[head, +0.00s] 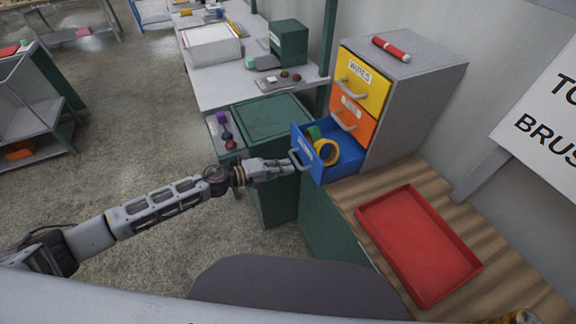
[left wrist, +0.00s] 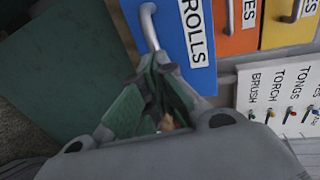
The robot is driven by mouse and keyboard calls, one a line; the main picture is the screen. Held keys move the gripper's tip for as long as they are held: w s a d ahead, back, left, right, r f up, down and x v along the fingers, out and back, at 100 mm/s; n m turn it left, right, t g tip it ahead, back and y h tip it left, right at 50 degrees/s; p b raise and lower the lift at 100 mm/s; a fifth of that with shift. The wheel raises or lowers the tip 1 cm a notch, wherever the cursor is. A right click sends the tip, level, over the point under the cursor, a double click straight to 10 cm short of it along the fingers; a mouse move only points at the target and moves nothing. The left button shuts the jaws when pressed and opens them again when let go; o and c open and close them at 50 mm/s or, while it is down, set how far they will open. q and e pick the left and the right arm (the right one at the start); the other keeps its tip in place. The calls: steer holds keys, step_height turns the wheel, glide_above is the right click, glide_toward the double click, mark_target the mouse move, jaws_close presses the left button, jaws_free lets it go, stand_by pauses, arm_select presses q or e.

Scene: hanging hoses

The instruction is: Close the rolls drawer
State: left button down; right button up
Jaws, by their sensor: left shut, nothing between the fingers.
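The blue rolls drawer (head: 349,157) is the lowest of the grey cabinet and stands pulled out. A yellow roll (head: 326,151) and a green roll (head: 313,133) lie in it. Its grey handle (head: 300,158) is on the front. My left gripper (head: 290,167) is shut and empty at the drawer front, close beside the handle. In the left wrist view the fingers (left wrist: 156,72) come together near the lower end of the handle (left wrist: 149,26), next to the ROLLS label (left wrist: 195,32). I cannot tell whether they touch. My right gripper is not in view.
The yellow WIPES drawer (head: 364,84) and an orange drawer (head: 353,119) above are shut. A red marker-like object (head: 391,48) lies on the cabinet top. A red tray (head: 419,241) lies on the wooden bench at right. A green cabinet (head: 275,115) stands left of the drawer.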

mark_target(329, 151)
arm_select(q)
steer(key=shift+w+d+f, duration=0.15)
steer(key=shift+w+d, duration=0.1)
steer(key=shift+d, duration=0.3)
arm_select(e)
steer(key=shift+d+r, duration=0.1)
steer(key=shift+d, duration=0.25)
arm_select(q)
steer(key=shift+w+d, duration=0.1)
steer(key=shift+d, duration=0.05)
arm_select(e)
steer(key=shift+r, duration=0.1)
arm_select(q)
steer(key=shift+p+x, duration=0.45)
steer(key=shift+x, duration=0.35)
steer(key=r+x, duration=0.1)
steer(key=x, duration=0.3)
steer(key=r+p+x, duration=0.1)
steer(key=x, duration=0.4)
steer(key=p+x, duration=0.1)
steer(key=x, duration=0.3)
steer(key=shift+w+d+r, duration=0.35)
steer(key=shift+d+r, duration=0.05)
steer(key=shift+r, duration=0.15)
steer(key=shift+d+r, duration=0.1)
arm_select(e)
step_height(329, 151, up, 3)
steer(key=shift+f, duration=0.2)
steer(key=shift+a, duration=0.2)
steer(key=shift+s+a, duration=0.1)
